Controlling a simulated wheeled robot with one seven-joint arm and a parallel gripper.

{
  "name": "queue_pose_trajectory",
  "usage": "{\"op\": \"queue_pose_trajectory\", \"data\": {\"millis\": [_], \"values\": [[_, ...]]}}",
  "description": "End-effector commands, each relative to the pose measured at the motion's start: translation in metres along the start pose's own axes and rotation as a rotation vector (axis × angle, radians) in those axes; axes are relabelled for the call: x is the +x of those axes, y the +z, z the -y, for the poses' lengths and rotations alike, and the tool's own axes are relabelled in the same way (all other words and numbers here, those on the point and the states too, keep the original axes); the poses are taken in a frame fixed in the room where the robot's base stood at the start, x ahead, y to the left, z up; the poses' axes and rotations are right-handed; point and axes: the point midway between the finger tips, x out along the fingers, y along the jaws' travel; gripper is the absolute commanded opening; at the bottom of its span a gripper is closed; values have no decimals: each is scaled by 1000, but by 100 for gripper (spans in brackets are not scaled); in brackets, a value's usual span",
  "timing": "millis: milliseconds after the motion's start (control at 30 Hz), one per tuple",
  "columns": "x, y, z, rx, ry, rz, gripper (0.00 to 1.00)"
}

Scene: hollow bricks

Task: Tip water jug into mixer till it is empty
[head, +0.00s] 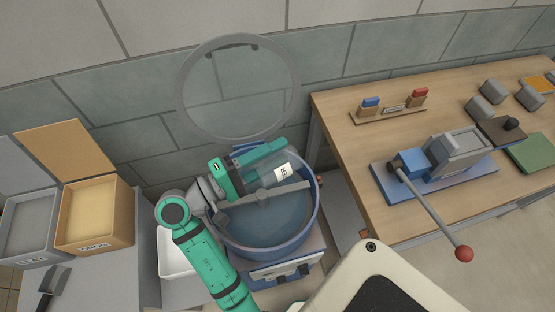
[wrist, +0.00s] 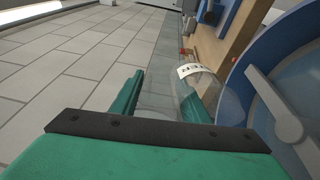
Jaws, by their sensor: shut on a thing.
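The water jug (head: 283,173) is clear, with a white label, and lies tilted well over, nearly on its side, above the mixer (head: 316,215). My gripper (head: 264,163) is shut on the jug, with its green fingers on either side. In the wrist view the jug (wrist: 200,88) sits between the fingers (wrist: 165,97), its label partly readable. The mixer is a round blue drum with a grey paddle arm across it. Its floor looks bluish; I cannot tell how much water is in it. Whether the jug holds any water is unclear.
The mixer's round clear lid (head: 240,85) stands raised behind the drum. At left are a cardboard-coloured bin (head: 122,225) and a grey bin (head: 28,228). At right a wooden table (head: 350,135) holds a blue lever press (head: 425,165) and grey blocks (head: 488,90).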

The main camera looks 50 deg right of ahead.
Motion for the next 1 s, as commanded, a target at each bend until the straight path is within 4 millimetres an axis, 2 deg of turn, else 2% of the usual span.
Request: {"op": "queue_pose_trajectory", "data": {"millis": [333,667,1000], "values": [[28,1,-7,9,-292,-3,0],[36,1,-7,7,-406,-8,0],[51,1,-5,8,-659,-16,0]]}}
